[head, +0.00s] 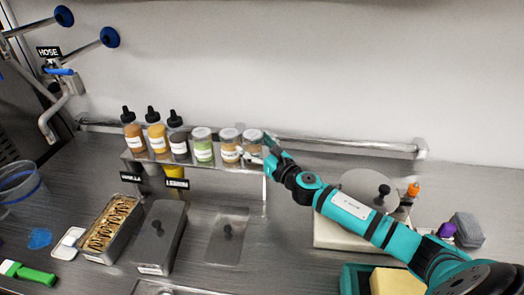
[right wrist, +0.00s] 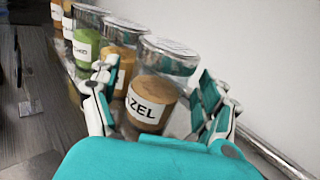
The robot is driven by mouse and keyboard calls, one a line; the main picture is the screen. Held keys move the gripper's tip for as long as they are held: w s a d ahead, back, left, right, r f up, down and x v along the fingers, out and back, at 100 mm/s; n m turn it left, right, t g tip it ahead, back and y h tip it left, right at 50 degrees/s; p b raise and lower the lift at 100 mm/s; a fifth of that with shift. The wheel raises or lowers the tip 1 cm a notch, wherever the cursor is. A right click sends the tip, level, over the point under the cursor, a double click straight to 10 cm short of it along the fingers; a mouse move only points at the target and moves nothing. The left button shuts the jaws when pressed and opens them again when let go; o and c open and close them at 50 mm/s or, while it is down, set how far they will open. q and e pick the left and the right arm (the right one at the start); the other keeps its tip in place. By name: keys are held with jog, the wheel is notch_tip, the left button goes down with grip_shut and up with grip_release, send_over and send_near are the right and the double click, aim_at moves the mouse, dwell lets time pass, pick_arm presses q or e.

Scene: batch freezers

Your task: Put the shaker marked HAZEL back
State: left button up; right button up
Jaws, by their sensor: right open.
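The HAZEL shaker (right wrist: 152,102) is a clear jar with a silvery lid and brown powder, its label partly cut off to "ZEL" in the right wrist view. In the head view the shaker (head: 252,137) is at the right end of the row on the raised metal shelf (head: 218,168) and looks upright. My right gripper (head: 266,150) is at it from the right. In the right wrist view the open fingers of the gripper (right wrist: 156,80) stand on either side of the jar. The jar's base is hidden there. My left gripper is not in view.
Beside it are a tan shaker (head: 229,139), a green shaker (head: 203,145) and dark-capped bottles (head: 155,130). A wall rail (head: 340,147) runs behind. Below are a filled pan (head: 109,228) and lidded wells (head: 228,236). A white board (head: 330,232) lies under my right arm.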

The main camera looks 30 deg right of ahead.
jog(key=s+d+b, duration=0.1)
jog(key=s+b, duration=0.2)
jog(key=s, duration=0.9)
jog(key=shift+d+b, duration=0.3)
jog(key=shift+d, duration=0.05)
